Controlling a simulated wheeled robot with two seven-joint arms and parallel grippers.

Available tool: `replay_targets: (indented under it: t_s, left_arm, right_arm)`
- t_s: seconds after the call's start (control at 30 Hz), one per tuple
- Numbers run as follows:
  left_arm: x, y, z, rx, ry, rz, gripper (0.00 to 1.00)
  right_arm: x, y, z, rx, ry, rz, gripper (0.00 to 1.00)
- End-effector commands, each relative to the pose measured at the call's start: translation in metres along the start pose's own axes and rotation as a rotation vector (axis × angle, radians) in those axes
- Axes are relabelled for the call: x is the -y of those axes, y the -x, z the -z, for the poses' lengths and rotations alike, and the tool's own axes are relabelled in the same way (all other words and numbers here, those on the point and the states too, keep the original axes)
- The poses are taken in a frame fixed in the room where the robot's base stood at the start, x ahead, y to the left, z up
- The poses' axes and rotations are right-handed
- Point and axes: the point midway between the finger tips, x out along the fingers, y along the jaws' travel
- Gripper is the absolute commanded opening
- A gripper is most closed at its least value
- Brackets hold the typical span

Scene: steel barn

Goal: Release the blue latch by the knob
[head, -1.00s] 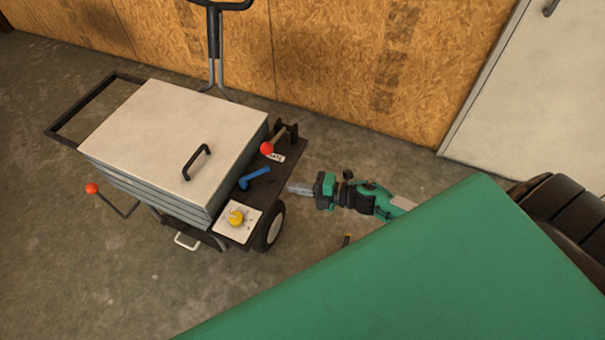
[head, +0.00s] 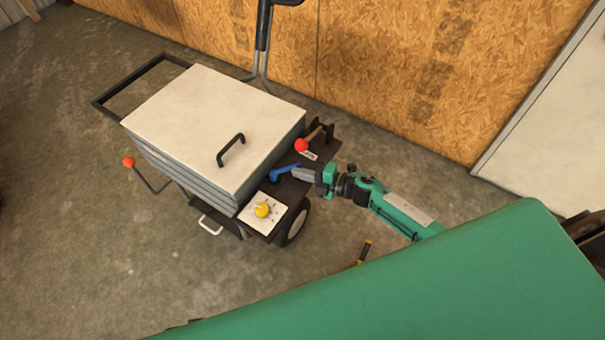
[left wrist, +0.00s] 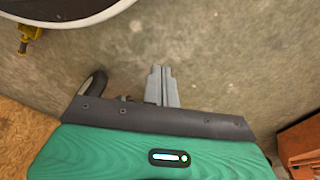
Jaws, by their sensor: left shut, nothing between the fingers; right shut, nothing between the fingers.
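The blue latch (head: 283,171) lies on the dark side shelf (head: 279,219) of a grey-white cart, between a yellow dial and a red-knobbed lever. Its thicker end points left in the head view. My right gripper (head: 294,173) is shut and empty, its fingertips at the right end of the latch; I cannot tell whether they touch it. The fingertips partly overlap the latch in the picture. My left gripper shows only in the left wrist view (left wrist: 161,86), shut with nothing between its fingers, over bare concrete floor.
The cart lid (head: 205,115) has a black handle (head: 231,149). The yellow dial (head: 262,210) and red-knobbed lever (head: 301,145) flank the latch. Another red knob (head: 128,162) sticks out at the cart's left. A board wall (head: 400,70) stands behind.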

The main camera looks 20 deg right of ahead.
Motion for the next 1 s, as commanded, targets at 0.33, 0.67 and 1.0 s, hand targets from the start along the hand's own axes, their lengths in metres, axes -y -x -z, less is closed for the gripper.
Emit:
replay_targets:
  t_s: [0.33,0.67,1.0]
  left_arm:
    - [-0.003,0.024,0.007,0.005,0.006,-0.006,0.0]
    - [-0.004,0.047,0.016,-0.003,0.008,-0.007,0.0]
    - [-0.004,0.047,0.017,-0.004,0.008,-0.007,0.0]
  right_arm:
    - [0.0,-0.004,-0.008,-0.088,0.017,0.011,0.0]
    - [-0.004,-0.009,-0.02,-0.13,0.019,0.018,0.0]
    - [-0.004,-0.009,-0.019,-0.129,0.018,0.018,0.0]
